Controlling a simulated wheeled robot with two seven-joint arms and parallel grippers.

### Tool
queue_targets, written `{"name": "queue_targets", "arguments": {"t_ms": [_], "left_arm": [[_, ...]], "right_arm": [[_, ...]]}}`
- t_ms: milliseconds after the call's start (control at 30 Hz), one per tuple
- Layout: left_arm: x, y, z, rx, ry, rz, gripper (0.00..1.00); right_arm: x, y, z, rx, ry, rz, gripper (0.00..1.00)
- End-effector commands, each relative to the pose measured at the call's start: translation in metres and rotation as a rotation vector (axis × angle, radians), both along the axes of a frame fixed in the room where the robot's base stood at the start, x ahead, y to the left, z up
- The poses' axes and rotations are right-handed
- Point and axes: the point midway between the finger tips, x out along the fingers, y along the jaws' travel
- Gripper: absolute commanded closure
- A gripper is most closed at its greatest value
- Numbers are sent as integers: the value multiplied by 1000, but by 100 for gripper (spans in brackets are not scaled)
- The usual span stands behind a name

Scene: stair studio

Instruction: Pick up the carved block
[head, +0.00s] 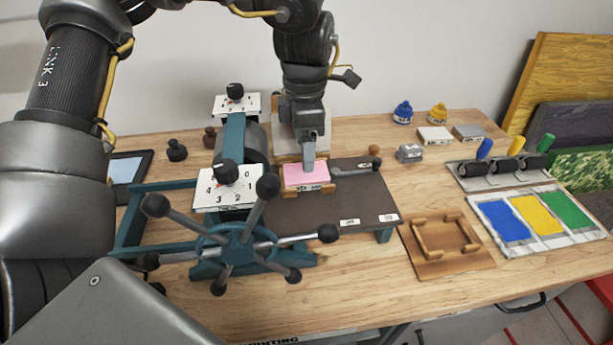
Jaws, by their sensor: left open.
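The carved block appears to be the pink slab (306,176), lying flat between light wooden pieces on the dark press bed. No carving can be made out at this size. My left gripper (308,164) points down from above, open, with its fingers seen nearly edge-on at the block's back edge. I cannot tell whether the fingers touch the block. My right gripper is not in view.
The teal press with its spoked hand wheel (237,238) and numbered dial plates (229,189) stands close on the left. A wooden frame tray (441,245), a colour tray (533,217) and ink bottles (402,113) are to the right. Bare tabletop lies in front.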

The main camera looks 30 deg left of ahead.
Motion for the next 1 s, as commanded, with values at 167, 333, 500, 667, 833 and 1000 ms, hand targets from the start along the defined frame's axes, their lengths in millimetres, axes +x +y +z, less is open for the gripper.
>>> {"name": "queue_targets", "arguments": {"t_ms": [167,333,500,667,833,1000], "left_arm": [[0,-1,-11,-1,-1,-3,35],[1,-1,-17,0,2,-3,35],[3,-1,-42,0,3,-2,35],[3,-1,-60,0,1,-3,35],[3,-1,-63,-2,-1,-2,35],[3,-1,-63,-2,-1,-2,42]], "right_arm": [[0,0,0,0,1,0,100],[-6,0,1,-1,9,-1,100],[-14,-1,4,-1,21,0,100],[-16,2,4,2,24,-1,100],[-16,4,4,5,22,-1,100],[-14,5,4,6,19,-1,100]]}}
